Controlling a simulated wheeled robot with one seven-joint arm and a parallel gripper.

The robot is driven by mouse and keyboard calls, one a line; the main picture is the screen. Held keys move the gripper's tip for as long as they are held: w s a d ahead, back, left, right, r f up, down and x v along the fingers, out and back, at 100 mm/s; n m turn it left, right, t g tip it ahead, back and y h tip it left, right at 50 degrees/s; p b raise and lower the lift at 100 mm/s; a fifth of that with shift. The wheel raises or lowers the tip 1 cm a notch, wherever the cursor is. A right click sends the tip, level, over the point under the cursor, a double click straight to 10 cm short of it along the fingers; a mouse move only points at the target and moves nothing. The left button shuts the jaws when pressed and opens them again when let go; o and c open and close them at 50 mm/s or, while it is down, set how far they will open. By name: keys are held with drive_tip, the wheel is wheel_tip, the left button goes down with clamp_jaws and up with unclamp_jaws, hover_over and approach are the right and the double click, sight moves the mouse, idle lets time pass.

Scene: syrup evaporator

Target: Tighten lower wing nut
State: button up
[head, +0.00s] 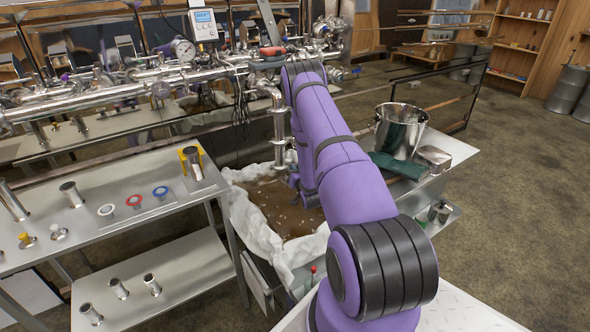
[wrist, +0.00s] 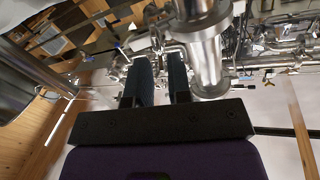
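A vertical steel pipe (head: 279,125) with clamp joints hangs below the pipe run, just left of my purple arm in the head view. In the wrist view a large flanged steel pipe (wrist: 207,62) stands close to the right of my gripper (wrist: 158,66). Its two dark fingers are apart with a visible gap, and nothing is clearly held between them. Small metal fittings (wrist: 160,38) show beyond the fingertips. I cannot make out the lower wing nut for certain in either view. My arm hides most of the gripper in the head view.
A cloth-lined tub (head: 250,180) of brown liquid sits below the pipe. A steel table (head: 110,235) with loose fittings stands left. A steel bucket (head: 400,132) and dark green cloth (head: 398,167) are on the right-hand table. Horizontal pipes (head: 150,78) run behind.

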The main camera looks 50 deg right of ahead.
drive_tip(key=shift+w+d, duration=0.25)
drive_tip(key=shift+w, duration=0.25)
clamp_jaws()
